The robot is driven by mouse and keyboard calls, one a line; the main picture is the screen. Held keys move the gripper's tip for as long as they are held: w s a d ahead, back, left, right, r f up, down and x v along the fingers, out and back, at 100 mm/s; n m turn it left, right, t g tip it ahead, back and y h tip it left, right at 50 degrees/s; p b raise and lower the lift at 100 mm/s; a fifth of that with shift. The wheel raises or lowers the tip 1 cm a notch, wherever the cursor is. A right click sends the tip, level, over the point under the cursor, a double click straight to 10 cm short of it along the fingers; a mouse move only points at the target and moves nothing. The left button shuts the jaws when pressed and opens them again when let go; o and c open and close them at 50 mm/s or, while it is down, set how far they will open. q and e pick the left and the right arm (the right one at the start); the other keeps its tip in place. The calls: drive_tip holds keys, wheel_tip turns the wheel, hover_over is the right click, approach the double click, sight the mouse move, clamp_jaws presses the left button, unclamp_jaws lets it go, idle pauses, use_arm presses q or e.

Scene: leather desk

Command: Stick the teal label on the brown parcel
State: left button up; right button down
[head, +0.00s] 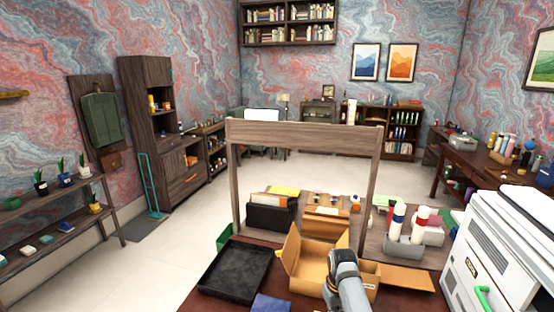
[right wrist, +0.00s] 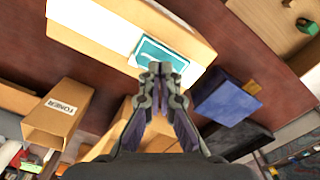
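The brown parcel (right wrist: 110,25) is a tan box in the upper part of the right wrist view. The teal label (right wrist: 163,56), a teal rectangle with a white border, shows at the parcel's near edge. My right gripper (right wrist: 160,70) has its fingertips together at the label's lower edge and looks shut on it. Whether the label touches the parcel I cannot tell. In the head view, my right arm (head: 345,275) reaches over the desk beside an open cardboard box (head: 305,262), and hides part of what lies there. My left gripper is not in view.
A black tray (head: 235,270) lies left of the open box, with a blue object (head: 271,303) in front. A printer (head: 505,250) stands at the right. A wooden frame (head: 305,137) rises behind. A box marked TONER (right wrist: 58,120) shows in the wrist view.

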drive_tip(key=shift+f+b, duration=0.45)
drive_tip(key=shift+f, duration=0.5)
idle(0.7)
idle(0.4)
wheel_tip(320, 180, up, 7)
drive_tip(key=p, duration=0.8)
drive_tip(key=shift+r+p, duration=0.1)
drive_tip(key=shift+p, duration=0.25)
